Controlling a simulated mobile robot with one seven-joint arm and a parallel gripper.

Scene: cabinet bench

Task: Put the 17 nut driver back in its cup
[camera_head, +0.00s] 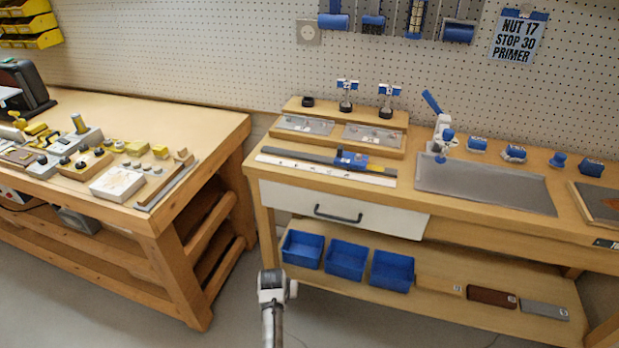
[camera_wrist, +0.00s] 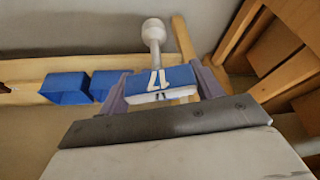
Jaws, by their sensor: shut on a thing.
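The 17 nut driver (camera_wrist: 158,82) shows in the wrist view as a blue and white handle marked 17, with a pale shaft and a round white end pointing away from me. My gripper (camera_wrist: 161,90) is shut on the handle, one finger on each side. In the head view, part of my arm is low at bottom centre, in front of the bench; the driver cannot be made out there.
The right bench has a white drawer (camera_head: 330,209), a grey mat (camera_head: 484,184) and a white press with a blue handle (camera_head: 440,130). Blue bins (camera_head: 347,260) stand on its lower shelf. A cluttered bench (camera_head: 150,112) is at left. A sign (camera_head: 518,37) reads NUT 17, STOP 30, PRIMER.

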